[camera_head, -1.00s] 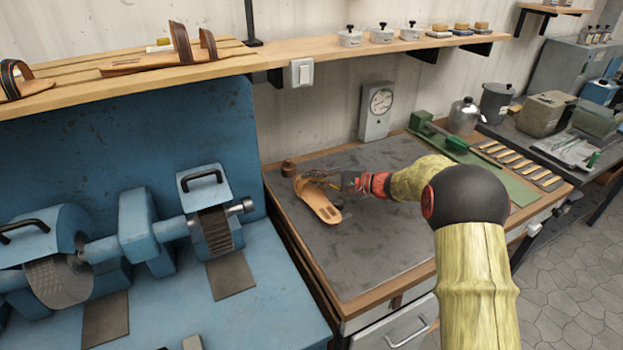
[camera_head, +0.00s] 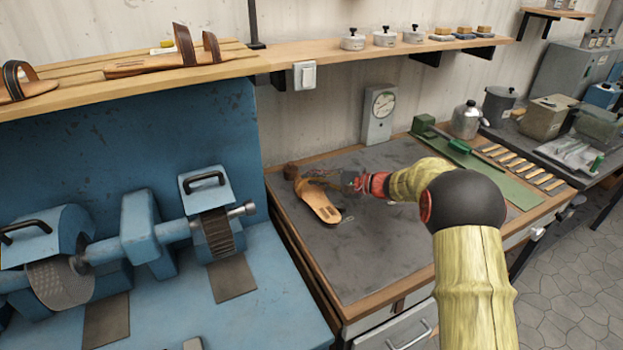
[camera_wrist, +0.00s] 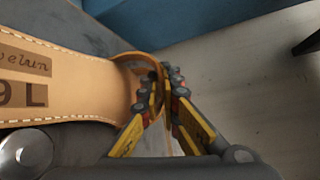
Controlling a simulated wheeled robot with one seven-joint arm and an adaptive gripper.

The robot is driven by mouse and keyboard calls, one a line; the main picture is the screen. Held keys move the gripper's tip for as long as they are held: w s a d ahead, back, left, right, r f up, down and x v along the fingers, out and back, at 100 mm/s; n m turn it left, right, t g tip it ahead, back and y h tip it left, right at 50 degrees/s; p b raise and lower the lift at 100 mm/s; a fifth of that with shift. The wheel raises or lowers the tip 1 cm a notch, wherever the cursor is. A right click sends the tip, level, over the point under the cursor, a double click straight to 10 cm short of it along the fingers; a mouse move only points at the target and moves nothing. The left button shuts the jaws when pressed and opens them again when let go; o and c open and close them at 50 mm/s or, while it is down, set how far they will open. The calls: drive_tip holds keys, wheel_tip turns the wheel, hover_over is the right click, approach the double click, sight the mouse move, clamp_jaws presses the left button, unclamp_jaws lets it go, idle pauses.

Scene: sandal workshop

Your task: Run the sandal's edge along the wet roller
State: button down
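A tan leather sandal (camera_head: 319,203) is over the dark bench mat, its heel towards me; I cannot tell whether it touches the mat. My gripper (camera_head: 348,182) is at its right side near the strap. In the wrist view the sandal's sole (camera_wrist: 70,85), marked "9 L", fills the left. The fingers of my gripper (camera_wrist: 166,92) are close together on its strap (camera_wrist: 150,62).
A blue grinding machine (camera_head: 145,235) with wheels stands left of the bench. A dial gauge (camera_head: 379,117) stands at the back. A green mat (camera_head: 500,180) with several wooden-handled tools lies to the right. The front of the dark mat (camera_head: 380,260) is clear.

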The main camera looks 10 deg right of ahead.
drive_tip(key=shift+w, duration=0.25)
drive_tip(key=shift+w+a, duration=0.15)
drive_tip(key=shift+w, duration=0.2)
drive_tip(key=shift+w+a, duration=0.25)
drive_tip(key=shift+w, duration=0.5)
idle(0.6)
drive_tip(key=shift+w, duration=0.25)
drive_tip(key=shift+w, duration=0.3)
idle(1.2)
drive_tip(key=shift+w+b, duration=0.3)
drive_tip(key=shift+w, duration=0.3)
idle(0.5)
drive_tip(key=shift+a, duration=0.1)
idle(1.2)
